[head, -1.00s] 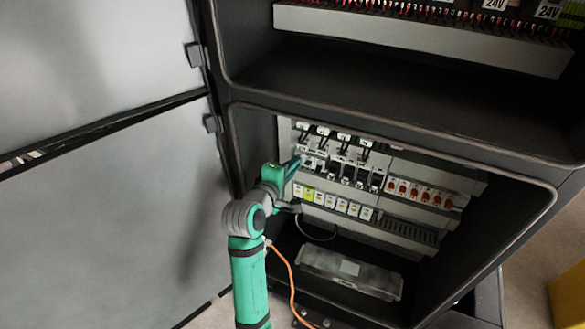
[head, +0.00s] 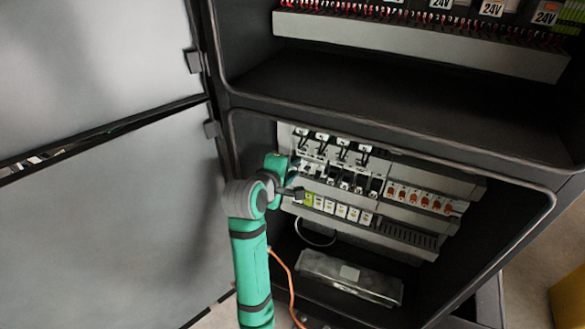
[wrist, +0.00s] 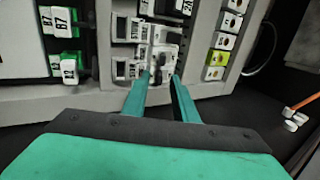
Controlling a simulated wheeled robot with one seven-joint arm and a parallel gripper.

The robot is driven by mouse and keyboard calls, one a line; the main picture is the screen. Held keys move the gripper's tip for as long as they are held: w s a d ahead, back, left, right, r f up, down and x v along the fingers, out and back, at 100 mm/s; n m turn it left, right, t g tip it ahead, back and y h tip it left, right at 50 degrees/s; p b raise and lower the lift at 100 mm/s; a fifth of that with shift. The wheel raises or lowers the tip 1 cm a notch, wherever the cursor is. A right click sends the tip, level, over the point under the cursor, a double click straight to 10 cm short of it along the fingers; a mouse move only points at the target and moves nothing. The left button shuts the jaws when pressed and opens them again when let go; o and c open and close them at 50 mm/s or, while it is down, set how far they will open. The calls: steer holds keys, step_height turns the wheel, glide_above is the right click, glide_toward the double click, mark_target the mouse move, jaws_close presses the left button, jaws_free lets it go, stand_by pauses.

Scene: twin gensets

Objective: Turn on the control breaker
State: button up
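A row of breakers (head: 345,180) with dark toggles is mounted on the panel inside the lower cabinet compartment. My gripper (head: 295,168) is at the left end of this row. In the wrist view my gripper (wrist: 161,77) is open, its two teal fingers pointing at the panel. A white breaker (wrist: 162,50) with a dark toggle lies just beyond and between the fingertips. I cannot tell whether the fingers touch it. No readable label marks it as the control breaker, and its switch position is too small to tell.
White modules with orange parts (head: 425,197) sit to the right. A row of small modules (head: 340,208), the leftmost yellow-green, runs below the breakers. A clear-lidded box (head: 350,277) lies at the compartment bottom. The open grey door (head: 110,220) stands left of my arm.

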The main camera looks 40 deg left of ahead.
steer(key=v, duration=1)
steer(key=shift+s, duration=0.35)
steer(key=shift+d+r, duration=0.1)
